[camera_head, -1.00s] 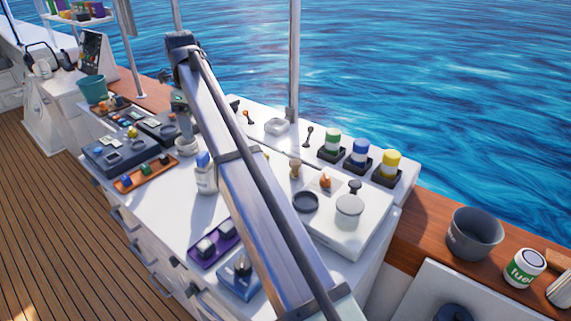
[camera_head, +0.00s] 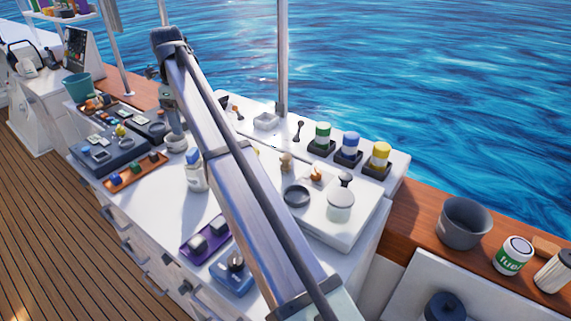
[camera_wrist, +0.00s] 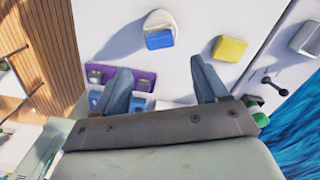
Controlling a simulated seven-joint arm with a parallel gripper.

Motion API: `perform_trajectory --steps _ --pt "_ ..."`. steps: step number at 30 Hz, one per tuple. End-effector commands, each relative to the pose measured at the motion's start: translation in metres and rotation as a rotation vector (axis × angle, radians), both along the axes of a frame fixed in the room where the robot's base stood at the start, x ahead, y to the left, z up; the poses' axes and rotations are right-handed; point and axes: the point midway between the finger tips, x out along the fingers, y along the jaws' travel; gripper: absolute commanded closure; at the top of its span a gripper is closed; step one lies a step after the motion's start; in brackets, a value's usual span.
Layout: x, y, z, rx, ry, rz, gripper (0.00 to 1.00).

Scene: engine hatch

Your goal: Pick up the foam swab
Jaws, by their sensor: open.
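A small dark stick with a rounded end (camera_head: 299,130) lies on the white ledge left of the green-lidded jar. It may be the foam swab, but it is too small to be sure. In the wrist view it is a black bar with knobbed ends (camera_wrist: 275,86), right of my fingers and apart from them. My gripper (camera_wrist: 160,75) is open, with nothing between its fingers. In the head view my raised arm hides part of the counter, and the fingers are not clear there.
A blue-capped bottle (camera_head: 196,172), a purple tray (camera_head: 190,250) and an orange tray (camera_head: 133,175) stand on the counter. Jars with green (camera_head: 322,136), blue (camera_head: 350,146) and yellow (camera_head: 380,156) line the ledge by the water. A yellow block (camera_wrist: 229,48) lies beyond my fingers.

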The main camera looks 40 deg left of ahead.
Motion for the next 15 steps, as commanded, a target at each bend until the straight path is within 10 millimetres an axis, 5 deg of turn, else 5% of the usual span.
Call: perform_trajectory --steps 5,10,15 --pt "0.013 -0.006 0.000 0.000 0.000 -0.016 0.27" --pt "0.070 -0.035 -0.005 -0.004 0.002 -0.087 0.27" --pt "0.124 -0.087 -0.019 -0.011 0.006 -0.169 0.27"
